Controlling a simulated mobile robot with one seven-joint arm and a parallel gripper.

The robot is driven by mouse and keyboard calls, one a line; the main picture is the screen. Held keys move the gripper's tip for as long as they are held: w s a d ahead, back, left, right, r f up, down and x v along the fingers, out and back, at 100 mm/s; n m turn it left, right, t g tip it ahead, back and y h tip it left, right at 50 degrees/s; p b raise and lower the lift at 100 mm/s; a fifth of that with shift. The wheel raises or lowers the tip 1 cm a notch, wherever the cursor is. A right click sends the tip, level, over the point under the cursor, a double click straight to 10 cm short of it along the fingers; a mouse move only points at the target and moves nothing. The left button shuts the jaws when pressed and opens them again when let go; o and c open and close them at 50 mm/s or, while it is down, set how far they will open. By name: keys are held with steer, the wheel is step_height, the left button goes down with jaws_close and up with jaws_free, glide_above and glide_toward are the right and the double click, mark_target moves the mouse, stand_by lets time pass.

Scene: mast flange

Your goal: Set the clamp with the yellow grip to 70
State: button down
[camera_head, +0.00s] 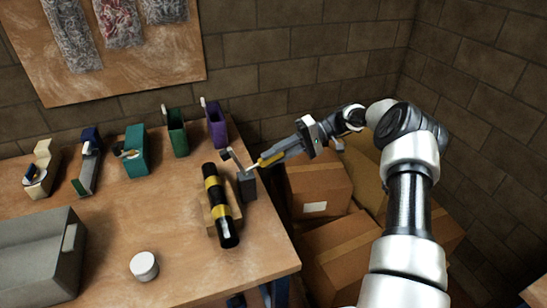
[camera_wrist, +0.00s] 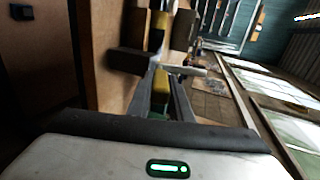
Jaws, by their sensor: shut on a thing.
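My gripper (camera_head: 264,161) comes in from the right, over the table's right edge, with its fingers pointing left. It is shut on the yellow grip (camera_head: 269,158) of a dark grey clamp (camera_head: 247,186). The clamp stands at the right edge of the table, beside a black cylinder with yellow bands (camera_head: 220,205). In the wrist view the yellow grip (camera_wrist: 160,82) sits between the two fingers. A pale bar crosses just beyond the fingertips there. No scale or number is readable in either view.
At the back of the table stand beige, blue, teal (camera_head: 135,150), green (camera_head: 177,133) and purple (camera_head: 216,124) devices. A grey bin (camera_head: 35,250) and a white round piece (camera_head: 144,266) are in front. Cardboard boxes (camera_head: 317,187) fill the floor at right. The table's middle is clear.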

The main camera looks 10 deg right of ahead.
steer(key=c, duration=1.6)
jaws_free()
steer(key=v, duration=0.7)
steer(key=shift+d+r, duration=0.1)
steer(key=shift+d, duration=0.15)
steer(key=shift+s, duration=0.1)
